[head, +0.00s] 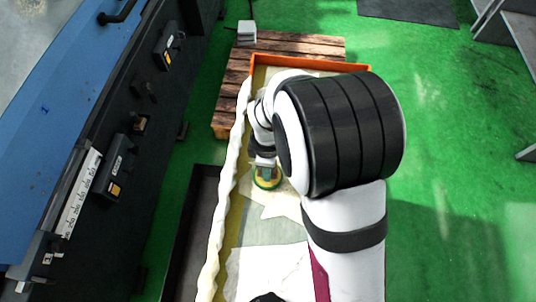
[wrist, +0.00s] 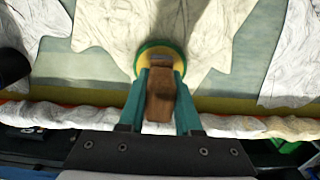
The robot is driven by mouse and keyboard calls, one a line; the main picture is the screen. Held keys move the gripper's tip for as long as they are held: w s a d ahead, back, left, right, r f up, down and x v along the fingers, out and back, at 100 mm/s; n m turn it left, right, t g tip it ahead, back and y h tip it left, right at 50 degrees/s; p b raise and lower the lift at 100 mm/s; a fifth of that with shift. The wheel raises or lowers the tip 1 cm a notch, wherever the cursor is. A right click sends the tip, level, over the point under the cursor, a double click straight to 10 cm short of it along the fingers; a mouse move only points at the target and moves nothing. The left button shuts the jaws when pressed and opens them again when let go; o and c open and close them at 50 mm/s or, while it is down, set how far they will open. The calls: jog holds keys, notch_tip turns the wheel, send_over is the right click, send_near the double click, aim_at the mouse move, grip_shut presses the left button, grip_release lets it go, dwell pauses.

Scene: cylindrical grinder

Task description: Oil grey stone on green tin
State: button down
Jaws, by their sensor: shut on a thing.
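My gripper (wrist: 160,72) has teal fingers and is shut on a brown block (wrist: 159,98) with a grey far end, which looks like the stone. In the head view my gripper (head: 265,170) points down at the green tin (head: 267,184), which sits on the cloth-covered surface. The held block is mostly hidden there.
Pale crumpled cloths (head: 266,272) lie on the work surface, with a white padded roll (head: 222,215) along its left edge. A black and blue machine (head: 110,140) stands at the left. A wooden pallet (head: 300,45) is at the back, with a white box (head: 246,31) on it.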

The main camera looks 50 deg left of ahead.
jog(key=shift+f, duration=0.6)
dwell(1.1)
jog(key=shift+r, duration=3.55)
jog(key=w+d+r+m, duration=0.5)
jog(key=w+d+m, duration=0.2)
jog(key=w+d, duration=0.1)
jog(key=w+d+r+m, duration=0.6)
jog(key=w+d+m, duration=0.1)
jog(key=w+d, duration=0.15)
jog(key=w+d+r+m, duration=0.1)
jog(key=d+r+m, duration=0.3)
jog(key=d, duration=0.5)
jog(key=w+d+r+m, duration=0.1)
jog(key=d+r+m, duration=0.4)
jog(key=d+m, duration=0.3)
jog(key=shift+w+d+m, duration=0.2)
jog(key=shift+d+m, duration=0.2)
jog(key=shift+d, duration=0.45)
